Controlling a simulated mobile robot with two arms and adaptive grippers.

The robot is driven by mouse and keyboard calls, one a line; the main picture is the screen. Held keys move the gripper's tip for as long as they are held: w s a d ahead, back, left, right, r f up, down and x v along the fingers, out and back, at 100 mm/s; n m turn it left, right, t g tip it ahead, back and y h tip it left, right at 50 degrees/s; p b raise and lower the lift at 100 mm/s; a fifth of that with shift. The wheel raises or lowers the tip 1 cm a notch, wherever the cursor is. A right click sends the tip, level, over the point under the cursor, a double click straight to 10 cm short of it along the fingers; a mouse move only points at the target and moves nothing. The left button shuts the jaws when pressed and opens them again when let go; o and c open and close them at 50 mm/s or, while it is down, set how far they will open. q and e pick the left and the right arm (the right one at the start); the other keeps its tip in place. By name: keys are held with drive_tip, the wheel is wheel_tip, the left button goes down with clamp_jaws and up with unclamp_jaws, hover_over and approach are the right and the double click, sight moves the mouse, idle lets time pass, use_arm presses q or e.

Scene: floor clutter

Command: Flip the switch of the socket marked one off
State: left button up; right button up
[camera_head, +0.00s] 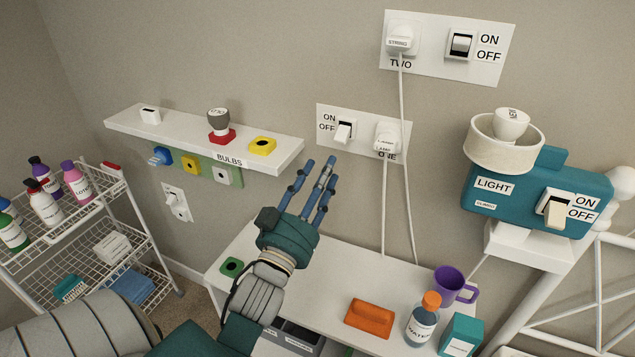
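The socket plate marked ONE (361,148) is on the wall in the middle of the view. Its white rocker switch (344,132) sits at its left, beside ON and OFF labels. I cannot tell for sure which way the rocker is tipped. A white plug (387,138) is in the socket, its cord hanging down. My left gripper (320,165) is below and left of this plate, fingers extended upward with gaps between them. It looks open and empty, and appears apart from the switch. My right gripper is not in view.
The plate marked TWO (426,62) is higher right. A teal LIGHT box (500,200) with its own switch is at right. A white BULBS shelf (180,135) juts out at left. The white table (320,275) holds a purple mug (449,284), bottle (424,319) and orange block (369,318).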

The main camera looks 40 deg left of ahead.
use_arm(q)
drive_tip(key=shift+v, duration=1.1)
drive_tip(key=shift+f, duration=0.1)
